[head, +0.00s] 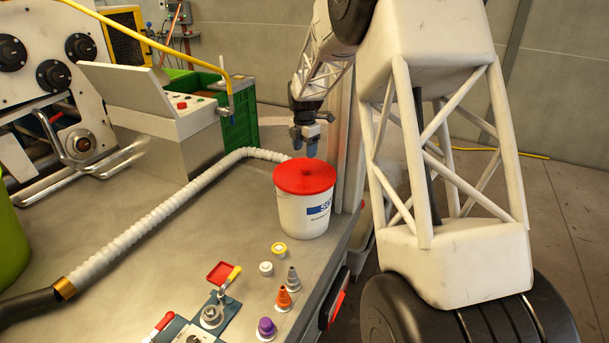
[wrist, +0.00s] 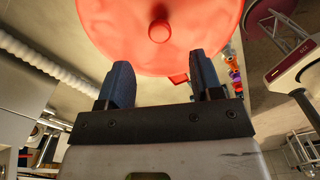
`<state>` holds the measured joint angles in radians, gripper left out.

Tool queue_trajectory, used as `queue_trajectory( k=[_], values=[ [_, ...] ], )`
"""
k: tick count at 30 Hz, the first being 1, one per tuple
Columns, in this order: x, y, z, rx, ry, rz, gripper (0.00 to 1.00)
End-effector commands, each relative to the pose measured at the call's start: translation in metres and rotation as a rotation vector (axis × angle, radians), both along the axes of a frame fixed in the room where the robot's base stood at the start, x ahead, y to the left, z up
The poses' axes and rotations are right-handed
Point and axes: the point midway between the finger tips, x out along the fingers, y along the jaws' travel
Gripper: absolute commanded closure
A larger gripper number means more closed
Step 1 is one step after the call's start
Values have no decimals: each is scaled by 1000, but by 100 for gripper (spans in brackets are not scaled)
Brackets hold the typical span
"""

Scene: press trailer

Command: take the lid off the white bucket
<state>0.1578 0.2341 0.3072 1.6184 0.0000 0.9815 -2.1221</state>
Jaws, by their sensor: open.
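The white bucket (head: 305,215) stands upright on the grey metal bench near its right edge, with a blue label on its side. Its red lid (head: 290,181) sits on top and has a small round knob (head: 305,172) in the middle. In the wrist view the red lid (wrist: 120,30) fills the top of the picture, with its knob (wrist: 159,31) beyond and between the fingers. My gripper (head: 306,147) is open and empty above the lid, pointing down. Its two blue fingers (wrist: 158,85) are apart in the wrist view. The bucket's body is hidden there by the lid.
A white ribbed hose (head: 155,213) runs across the bench left of the bucket. Several small nozzles and caps (head: 283,299) stand in front of it. A control box (head: 170,130) and green crate (head: 238,128) are behind. Bare bench (head: 190,255) lies left of the nozzles.

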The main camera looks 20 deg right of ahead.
Motion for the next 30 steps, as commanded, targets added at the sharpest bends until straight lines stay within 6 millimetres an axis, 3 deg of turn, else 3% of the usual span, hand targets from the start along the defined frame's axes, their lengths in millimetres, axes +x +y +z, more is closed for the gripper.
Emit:
queue_trajectory(
  k=[9, 23, 30],
  values=[
    [0, 0, -23, 0, 2, -1, 40],
    [0, 0, -28, 0, 1, -1, 40],
    [0, 0, -50, 0, 2, -1, 40]
  ],
)
